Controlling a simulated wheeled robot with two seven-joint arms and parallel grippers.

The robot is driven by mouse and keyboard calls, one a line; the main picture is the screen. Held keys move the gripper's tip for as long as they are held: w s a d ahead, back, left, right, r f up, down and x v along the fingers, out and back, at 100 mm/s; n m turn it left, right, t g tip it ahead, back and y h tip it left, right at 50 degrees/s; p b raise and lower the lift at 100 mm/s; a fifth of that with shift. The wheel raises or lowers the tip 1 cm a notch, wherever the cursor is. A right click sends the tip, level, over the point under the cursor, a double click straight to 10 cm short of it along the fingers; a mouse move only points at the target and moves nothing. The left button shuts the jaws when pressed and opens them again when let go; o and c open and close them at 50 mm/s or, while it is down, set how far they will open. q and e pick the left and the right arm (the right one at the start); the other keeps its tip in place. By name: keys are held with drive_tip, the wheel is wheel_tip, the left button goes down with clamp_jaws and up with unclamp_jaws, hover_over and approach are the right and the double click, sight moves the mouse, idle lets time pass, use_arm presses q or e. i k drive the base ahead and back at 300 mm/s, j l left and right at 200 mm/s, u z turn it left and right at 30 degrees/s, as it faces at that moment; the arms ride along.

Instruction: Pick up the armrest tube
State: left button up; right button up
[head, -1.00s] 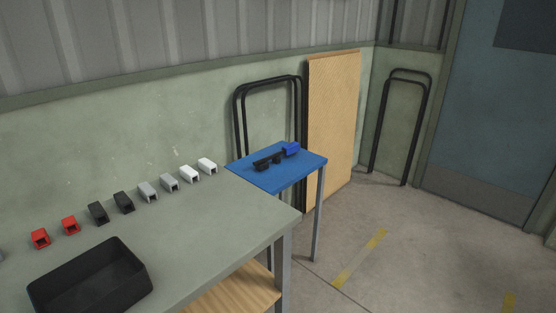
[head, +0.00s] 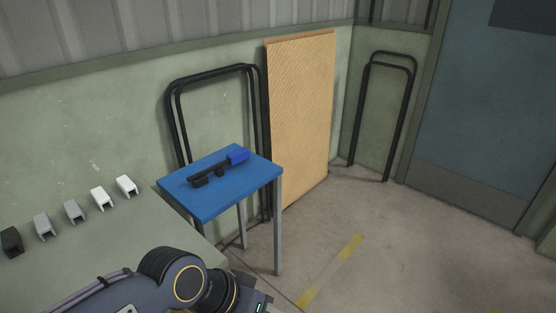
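No single piece can be told for certain as the armrest tube. A pair of black bent tubes (head: 214,74) leans on the green wall behind the blue side table, its lower part partly hidden by the table. Another pair of black bent tubes (head: 402,110) leans on the wall near the door at the right. A black bar-shaped thing with a blue end (head: 212,171) lies on the blue side table (head: 205,207). One of my arms crosses the bottom of the head view, in front of the workbench. Neither of my grippers is in view.
A wooden panel (head: 302,110) leans on the wall between the tube pairs. Several small grey, white and black clips (head: 101,197) stand on the grey-green workbench (head: 130,235) at the left. The floor (head: 420,240) at the right is clear, with yellow tape (head: 335,268).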

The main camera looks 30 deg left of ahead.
sight(199, 179)
drive_tip(key=i+l+z, duration=0.1)
drive_tip(key=i, duration=0.9)
drive_tip(key=i+u, duration=0.45)
drive_tip(key=u, duration=0.25)
drive_tip(key=i+l+u, duration=0.15)
drive_tip(key=u, duration=0.2)
drive_tip(key=i+u, duration=0.15)
drive_tip(key=u, duration=0.3)
drive_tip(key=i+u, duration=0.1)
drive_tip(key=u, duration=0.3)
drive_tip(key=i+l+u, duration=0.1)
drive_tip(key=u, duration=0.35)
drive_tip(key=i+l+u, duration=0.1)
drive_tip(key=u, duration=0.3)
drive_tip(key=i+l+u, duration=0.15)
drive_tip(key=u, duration=0.3)
drive_tip(key=l+u, duration=0.2)
drive_tip(key=u, duration=0.2)
drive_tip(key=i+l+u, duration=0.25)
drive_tip(key=u, duration=0.2)
drive_tip(key=i+l+u, duration=0.15)
drive_tip(key=l+u, duration=0.25)
